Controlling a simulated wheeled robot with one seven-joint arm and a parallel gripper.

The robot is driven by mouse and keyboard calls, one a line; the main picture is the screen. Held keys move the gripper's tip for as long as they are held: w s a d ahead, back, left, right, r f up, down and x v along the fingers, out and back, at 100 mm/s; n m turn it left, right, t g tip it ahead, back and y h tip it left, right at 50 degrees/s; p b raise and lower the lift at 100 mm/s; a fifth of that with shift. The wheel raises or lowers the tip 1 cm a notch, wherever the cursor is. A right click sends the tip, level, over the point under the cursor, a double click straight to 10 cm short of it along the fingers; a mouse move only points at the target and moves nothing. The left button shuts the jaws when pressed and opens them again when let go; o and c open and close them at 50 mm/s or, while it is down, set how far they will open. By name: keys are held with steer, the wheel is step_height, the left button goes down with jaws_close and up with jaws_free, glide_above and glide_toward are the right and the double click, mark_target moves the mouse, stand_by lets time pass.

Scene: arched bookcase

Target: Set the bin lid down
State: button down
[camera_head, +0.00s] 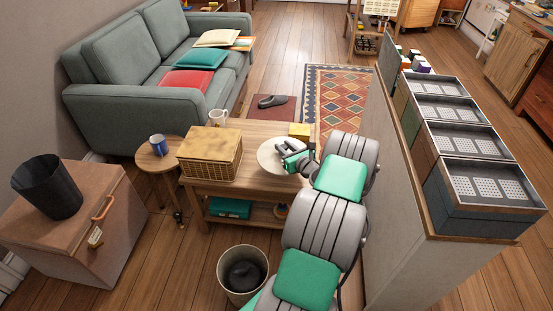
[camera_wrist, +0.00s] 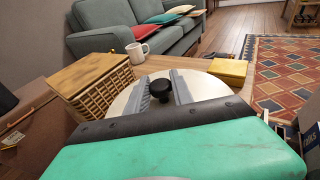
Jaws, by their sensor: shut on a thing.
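The bin lid is a round cream disc (camera_head: 269,160) with a black knob (camera_wrist: 160,89). My gripper (camera_head: 285,149) is shut on the knob, with one finger on each side of it in the wrist view. The lid is level, at the right part of the wooden coffee table (camera_head: 258,131); I cannot tell whether it touches the top. A cream open bin (camera_head: 227,290) with something dark inside stands on the floor in front of the table.
A wicker basket (camera_head: 207,155) and a white mug (camera_head: 219,117) are left of the lid. A yellow box (camera_head: 299,131) is close behind it. A side table with a blue mug (camera_head: 158,145) stands left. A partition with trays (camera_head: 455,148) is at right.

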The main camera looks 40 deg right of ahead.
steer(key=w+f, duration=0.1)
steer(key=f, duration=0.1)
steer(key=w+d+f+b, duration=0.1)
steer(key=w+f, duration=0.2)
steer(key=shift+d+f, duration=0.3)
steer(key=shift+f, duration=0.05)
steer(key=shift+f+b, duration=0.55)
steer(key=shift+f, duration=0.85)
steer(key=shift+f, duration=0.2)
steer(key=c, duration=1.1)
jaws_free()
steer(key=shift+s, duration=0.1)
steer(key=shift+r, duration=0.15)
